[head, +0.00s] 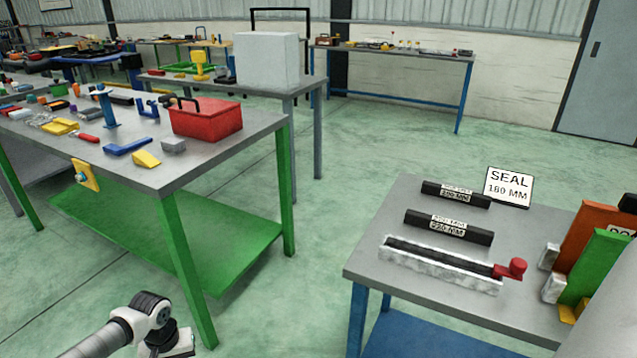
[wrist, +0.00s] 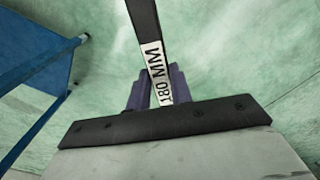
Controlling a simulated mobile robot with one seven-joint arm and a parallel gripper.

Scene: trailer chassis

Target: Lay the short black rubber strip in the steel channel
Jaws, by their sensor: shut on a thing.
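The short black rubber strip (wrist: 146,25), with a white label reading 180 MM, is in my gripper (wrist: 156,88) in the wrist view. The dark fingers are shut around it near the label, and the strip points away from the camera above the floor. The steel channel (head: 432,277) lies on the grey table at the right in the head view. Its inside looks dark, and a red piece (head: 512,268) sits at its right end. My arm shows at the lower left of the head view, well away from the channel; the gripper is not clear there.
Two labelled black strips (head: 455,194) (head: 448,228) lie behind the channel. A sign (head: 508,187) reading SEAL 180 MM stands behind them. Orange and green upright pieces (head: 590,265) stand at the table's right. A green-legged bench (head: 182,170) with tools is at left; open floor lies between.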

